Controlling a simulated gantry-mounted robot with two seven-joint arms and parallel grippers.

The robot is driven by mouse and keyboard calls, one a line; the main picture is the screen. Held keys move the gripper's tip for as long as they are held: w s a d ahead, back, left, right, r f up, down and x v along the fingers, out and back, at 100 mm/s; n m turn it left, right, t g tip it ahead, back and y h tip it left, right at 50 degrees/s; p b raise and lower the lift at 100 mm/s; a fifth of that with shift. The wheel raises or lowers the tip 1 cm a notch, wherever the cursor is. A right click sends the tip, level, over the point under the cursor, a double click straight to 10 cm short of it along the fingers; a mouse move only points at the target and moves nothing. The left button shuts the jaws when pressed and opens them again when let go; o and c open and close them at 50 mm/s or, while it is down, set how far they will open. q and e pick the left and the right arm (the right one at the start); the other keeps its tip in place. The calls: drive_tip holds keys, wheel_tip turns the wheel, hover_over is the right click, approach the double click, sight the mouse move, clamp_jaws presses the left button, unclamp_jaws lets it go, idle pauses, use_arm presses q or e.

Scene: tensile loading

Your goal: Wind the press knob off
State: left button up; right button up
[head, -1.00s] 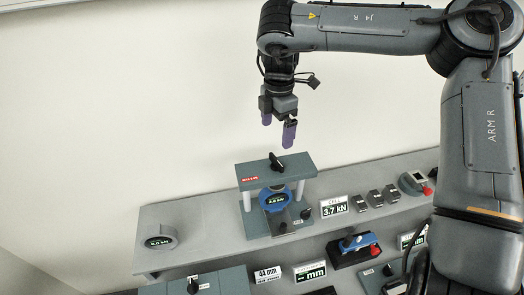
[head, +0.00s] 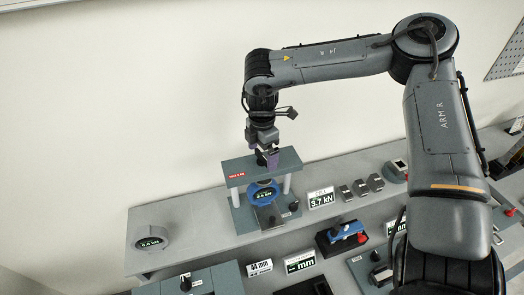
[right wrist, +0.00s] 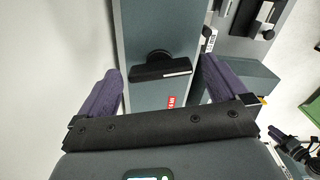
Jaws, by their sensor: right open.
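The press (head: 236,168) is a grey-green frame on pale posts at the back of the bench, with a red label on its top plate. A blue ring with a lit display (head: 264,193) sits inside it. The black press knob (right wrist: 160,68) stands on the top plate, its bar lying across the right wrist view with a white mark at one end. My right gripper (head: 266,158) points down just over the top plate. In the right wrist view its purple fingers (right wrist: 160,66) are open, one to each side of the knob, apart from it.
A "3.7 kN" sign (head: 321,198) and several small grey blocks (head: 361,187) stand right of the press. A round gauge (head: 151,242) sits to the left. A blue device (head: 345,232) is in front. The shelf between gauge and press is clear.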

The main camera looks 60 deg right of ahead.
drive_tip(key=shift+c, duration=0.2)
drive_tip(key=c, duration=1)
drive_tip(key=shift+n, duration=0.4)
drive_tip(key=n, duration=0.3)
drive_tip(key=shift+n+b, duration=0.35)
drive_tip(key=shift+n, duration=0.05)
drive_tip(key=n, duration=0.5)
drive_tip(key=shift+r, duration=0.1)
drive_tip(key=shift+n, duration=0.6)
